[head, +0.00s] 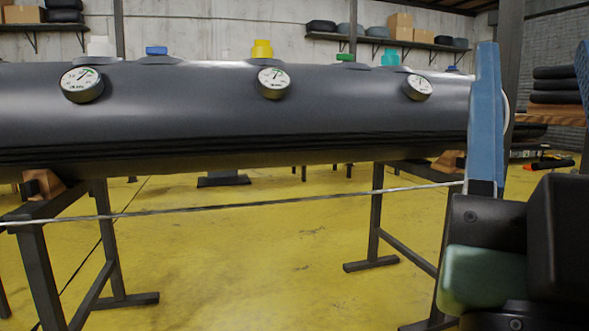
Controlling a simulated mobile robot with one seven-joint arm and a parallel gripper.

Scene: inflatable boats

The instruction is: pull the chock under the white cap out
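The white cap (100,46) sits on top of the grey boat tube (170,115), at its left end in the head view. Below it, at the lower left, a brown wooden chock (45,184) rests on a dark trestle (50,207), against the underside of the tube. A dark block partly hides or adjoins its left side. Dark machine parts with a green block fill the lower right corner and look like my arm.
A taut pale rope (250,205) crosses in front of the trestles, ending near a blue upright (485,110). Another wooden chock (447,163) is under the tube's right end. Blue (156,51) and yellow (262,49) caps stand along the tube. Yellow floor between the trestles is mostly clear.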

